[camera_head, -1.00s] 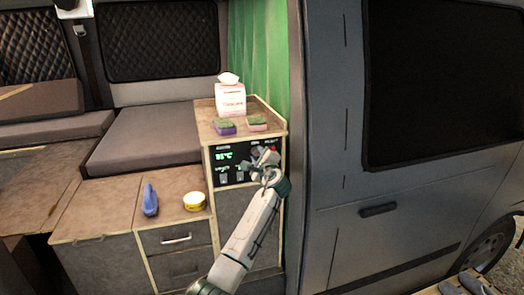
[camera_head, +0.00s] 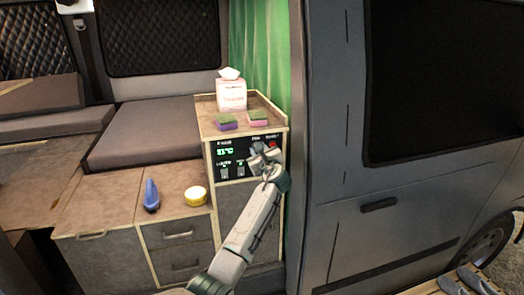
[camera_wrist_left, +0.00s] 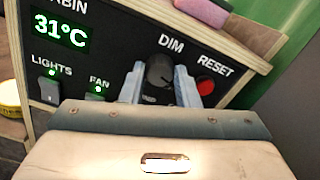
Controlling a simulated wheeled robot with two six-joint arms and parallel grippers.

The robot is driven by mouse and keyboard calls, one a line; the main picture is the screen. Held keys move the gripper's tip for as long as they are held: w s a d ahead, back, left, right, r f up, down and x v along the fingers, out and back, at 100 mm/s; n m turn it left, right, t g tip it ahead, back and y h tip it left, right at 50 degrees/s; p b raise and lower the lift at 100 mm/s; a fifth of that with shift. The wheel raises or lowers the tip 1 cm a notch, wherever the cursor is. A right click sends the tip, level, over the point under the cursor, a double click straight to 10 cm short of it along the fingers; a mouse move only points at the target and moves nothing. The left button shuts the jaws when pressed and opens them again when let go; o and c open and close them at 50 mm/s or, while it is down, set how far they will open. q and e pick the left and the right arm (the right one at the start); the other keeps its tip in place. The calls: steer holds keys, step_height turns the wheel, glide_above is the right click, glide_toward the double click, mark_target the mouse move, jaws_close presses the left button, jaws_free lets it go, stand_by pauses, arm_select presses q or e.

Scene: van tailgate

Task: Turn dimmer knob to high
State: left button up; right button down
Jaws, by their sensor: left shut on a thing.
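The black dimmer knob (camera_wrist_left: 160,70) sits under the label DIM on the black control panel (camera_head: 231,170) of the wooden cabinet. My left gripper (camera_wrist_left: 160,75) is at the panel with one finger on each side of the knob, shut on it. In the head view my left gripper (camera_head: 262,157) covers the knob. The knob's pointer mark cannot be made out clearly. My right gripper is not in view.
The red RESET button (camera_wrist_left: 205,87) is close beside the right finger. LIGHTS (camera_wrist_left: 49,90) and FAN (camera_wrist_left: 97,89) switches are to the left. Sponges (camera_head: 258,118) and a tissue box (camera_head: 231,94) stand on the cabinet top. The van door (camera_head: 400,200) is at right.

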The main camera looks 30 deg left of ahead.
arm_select(q)
steer(key=shift+r, duration=0.5)
steer(key=o, duration=0.8)
steer(key=shift+o, duration=0.8)
steer(key=shift+f, duration=0.25)
steer(key=b+v, duration=0.4)
steer(key=v, duration=0.7)
steer(key=shift+b, duration=0.3)
